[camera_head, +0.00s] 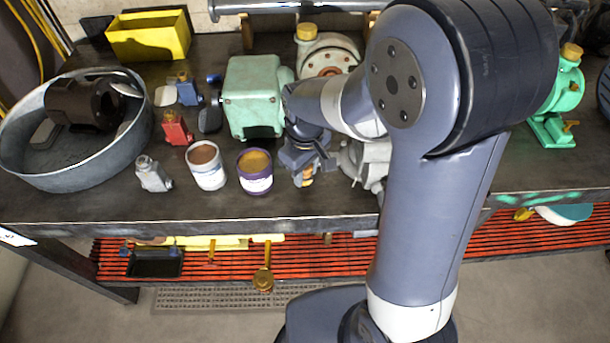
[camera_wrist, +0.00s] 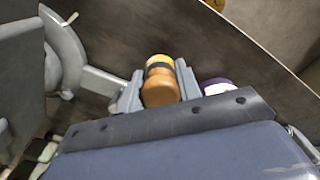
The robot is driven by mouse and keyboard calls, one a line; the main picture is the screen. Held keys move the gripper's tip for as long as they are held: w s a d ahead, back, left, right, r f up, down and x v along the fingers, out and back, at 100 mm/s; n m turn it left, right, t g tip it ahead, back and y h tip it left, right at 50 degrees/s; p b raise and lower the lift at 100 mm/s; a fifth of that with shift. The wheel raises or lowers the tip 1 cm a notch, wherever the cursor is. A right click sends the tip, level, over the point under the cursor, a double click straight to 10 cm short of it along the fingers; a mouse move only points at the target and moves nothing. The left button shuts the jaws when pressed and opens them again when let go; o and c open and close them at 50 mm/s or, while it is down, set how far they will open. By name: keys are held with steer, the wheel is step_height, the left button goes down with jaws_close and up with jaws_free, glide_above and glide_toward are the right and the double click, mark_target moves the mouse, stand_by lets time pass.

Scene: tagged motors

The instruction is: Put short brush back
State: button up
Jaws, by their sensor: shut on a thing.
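My gripper (camera_head: 304,168) is low over the bench, right of the purple tin. In the wrist view my gripper (camera_wrist: 158,86) is shut on a short, stubby thing, which I take to be the short brush (camera_wrist: 160,91). It has a rounded orange-brown end, a dark band and a yellow part beyond. In the head view only a small yellow-orange bit of the brush (camera_head: 307,181) shows below the fingers. I cannot tell whether it touches the bench.
The purple tin (camera_head: 255,172) and a white tin (camera_head: 206,166) stand left of the gripper. A grey motor (camera_head: 368,162) is close on the right, a green motor (camera_head: 253,97) behind left. A round metal tub (camera_head: 62,181) and yellow bin (camera_head: 150,38) are farther left. The front strip (camera_head: 215,208) is clear.

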steer(key=shift+f, duration=1.2)
steer(key=shift+f, duration=0.1)
steer(key=shift+f, duration=0.15)
steer(key=o, duration=0.6)
step_height(320, 180, up, 12)
steer(key=shift+r, duration=0.25)
